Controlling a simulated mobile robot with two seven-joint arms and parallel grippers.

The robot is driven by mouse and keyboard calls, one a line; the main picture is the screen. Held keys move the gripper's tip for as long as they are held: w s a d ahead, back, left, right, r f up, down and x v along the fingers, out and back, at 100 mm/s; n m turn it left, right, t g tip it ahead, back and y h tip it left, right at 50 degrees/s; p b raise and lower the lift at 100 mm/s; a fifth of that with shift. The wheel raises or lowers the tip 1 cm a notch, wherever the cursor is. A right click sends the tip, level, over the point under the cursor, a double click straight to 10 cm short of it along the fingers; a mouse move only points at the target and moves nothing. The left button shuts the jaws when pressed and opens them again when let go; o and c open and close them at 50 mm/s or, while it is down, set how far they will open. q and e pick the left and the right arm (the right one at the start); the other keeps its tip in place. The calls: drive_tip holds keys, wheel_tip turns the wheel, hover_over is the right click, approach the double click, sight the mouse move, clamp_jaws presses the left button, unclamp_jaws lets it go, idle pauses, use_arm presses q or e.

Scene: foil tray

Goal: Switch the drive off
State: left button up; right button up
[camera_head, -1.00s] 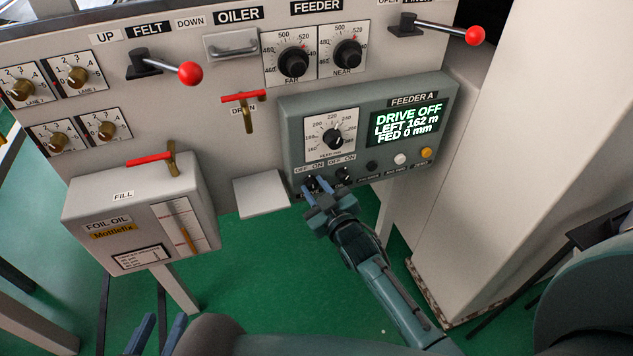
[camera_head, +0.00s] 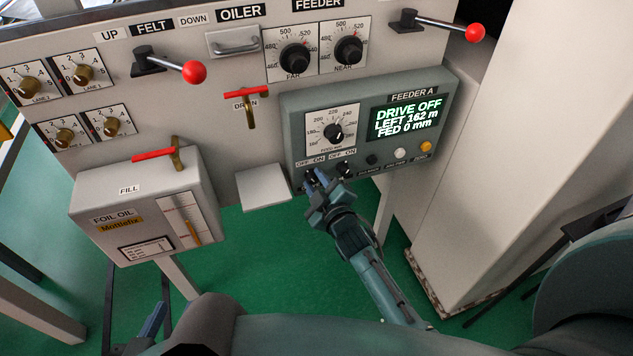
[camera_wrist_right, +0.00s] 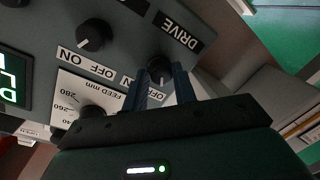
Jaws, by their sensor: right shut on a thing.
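The feeder box (camera_head: 290,125) has a lit display (camera_head: 405,117) reading DRIVE OFF, LEFT 162 m, FED 0 mm. My right gripper (camera_head: 315,178) is at the left of two small black switches on its lower edge and mostly hides that switch. In the right wrist view, the gripper's two blue fingers (camera_wrist_right: 161,86) are shut on the black drive knob (camera_wrist_right: 160,68), beside the DRIVE label (camera_wrist_right: 180,35). The second OFF/ON knob (camera_wrist_right: 95,34) stands apart from the fingers. My left gripper (camera_head: 150,322) is partly visible low at the left, away from the panel; its opening is unclear.
The feed dial (camera_head: 333,133) sits just above the switches. A white button (camera_head: 400,153) and a yellow button (camera_head: 426,146) are to their right. A pale tray (camera_head: 263,187) juts out to the left. The foil oil box (camera_head: 150,215) stands further left.

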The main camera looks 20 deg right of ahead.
drive_tip(key=o, duration=1)
drive_tip(key=shift+s, duration=0.55)
use_arm(q)
drive_tip(key=shift+w+d+f+g+p, duration=0.15)
drive_tip(key=shift+d+f+g+p, duration=0.2)
drive_tip(key=shift+p, duration=0.65)
use_arm(e)
drive_tip(key=s+d+r, duration=0.1)
drive_tip(key=s, duration=1.1)
drive_tip(key=shift+d+r, duration=0.15)
drive_tip(key=shift+r, duration=0.15)
